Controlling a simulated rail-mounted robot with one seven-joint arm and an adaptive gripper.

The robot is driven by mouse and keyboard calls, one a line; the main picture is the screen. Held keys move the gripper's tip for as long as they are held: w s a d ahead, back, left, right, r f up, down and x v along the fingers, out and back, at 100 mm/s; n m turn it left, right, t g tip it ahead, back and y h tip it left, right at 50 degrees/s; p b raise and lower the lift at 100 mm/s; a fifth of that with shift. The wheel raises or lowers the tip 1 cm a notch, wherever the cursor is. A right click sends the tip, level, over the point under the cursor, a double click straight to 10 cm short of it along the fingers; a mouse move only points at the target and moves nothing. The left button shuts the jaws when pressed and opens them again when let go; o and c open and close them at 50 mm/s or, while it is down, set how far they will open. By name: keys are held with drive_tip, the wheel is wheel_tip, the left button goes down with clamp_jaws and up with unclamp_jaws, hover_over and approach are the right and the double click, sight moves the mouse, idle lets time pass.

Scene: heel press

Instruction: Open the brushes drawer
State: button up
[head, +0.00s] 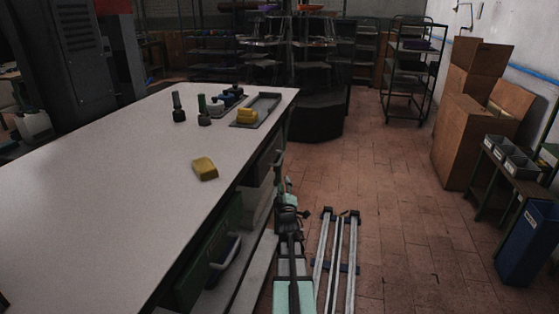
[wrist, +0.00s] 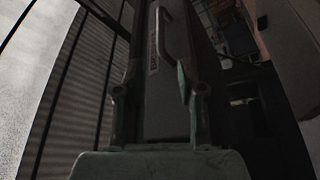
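A grey drawer front (wrist: 165,105) with a small label (wrist: 153,52) fills the middle of the wrist view. The lettering is too dim to read surely. A bar handle (wrist: 166,32) stands out from the upper part of that front. My gripper (wrist: 158,72) is open, one finger on each side of the picture's middle, with nothing between the fingertips that I can tell is held. The handle's lower end appears close to the right fingertip; contact cannot be told. In the head view my gripper (head: 288,188) is small beside the bench's far drawers, near a far handle (head: 279,160).
The white-topped workbench (head: 100,190) runs along the left. A nearer green drawer (head: 208,262) has its own handle (head: 226,254). A yellow block (head: 205,168) and a grey tray (head: 262,105) lie on top. Open floor (head: 385,190) lies right of my arm.

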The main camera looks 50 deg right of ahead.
sight(281, 159)
drive_tip(key=p+x, duration=0.1)
drive_tip(key=x, duration=1.5)
clamp_jaws()
